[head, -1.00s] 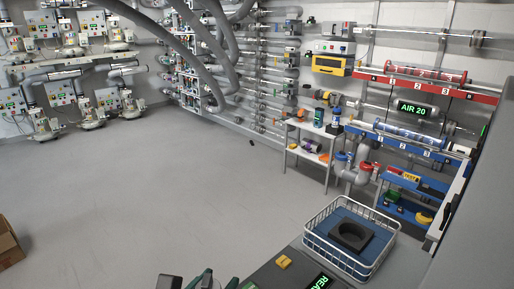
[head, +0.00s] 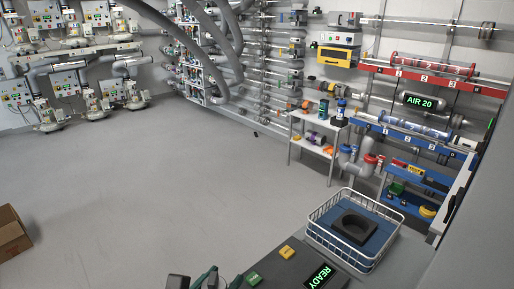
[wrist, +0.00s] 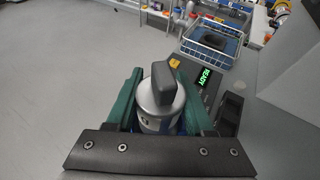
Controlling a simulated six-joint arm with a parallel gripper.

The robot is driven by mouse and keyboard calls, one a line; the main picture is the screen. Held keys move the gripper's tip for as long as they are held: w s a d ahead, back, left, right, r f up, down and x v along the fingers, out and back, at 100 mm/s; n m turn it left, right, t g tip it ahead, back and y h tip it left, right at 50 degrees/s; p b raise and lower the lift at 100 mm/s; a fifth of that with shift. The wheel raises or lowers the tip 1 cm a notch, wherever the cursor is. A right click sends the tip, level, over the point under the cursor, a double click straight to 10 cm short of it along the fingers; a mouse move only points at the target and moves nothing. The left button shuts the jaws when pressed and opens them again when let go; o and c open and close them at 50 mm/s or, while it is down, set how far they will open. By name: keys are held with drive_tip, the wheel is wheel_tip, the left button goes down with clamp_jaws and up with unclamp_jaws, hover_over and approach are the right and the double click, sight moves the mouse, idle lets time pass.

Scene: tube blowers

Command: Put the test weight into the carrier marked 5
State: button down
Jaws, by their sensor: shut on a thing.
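My gripper (wrist: 160,98) has green fingers and is shut around a silver cylinder with a dark grip on top, which looks like the test weight (wrist: 154,118). The cylinder stands roughly upright between the fingers. In the head view only a part of my gripper (head: 207,279) shows at the bottom edge, and the cylinder cannot be made out there. Small canisters stand on the white shelf unit (head: 318,127), but I can read no 5 on any of them. I cannot tell which thing is the carrier marked 5.
A white wire basket (head: 314,232) with a blue lining and a dark ring-shaped foam block (head: 354,227) stands beside a console showing READY (head: 319,276). Red (head: 440,80) and blue (head: 412,135) tube racks line the right wall. A cardboard box (head: 12,236) is at left.

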drive_tip(key=shift+c, duration=1)
unclamp_jaws()
drive_tip(key=v, duration=0.7)
drive_tip(key=shift+s, duration=0.3)
drive_tip(key=shift+a, duration=0.1)
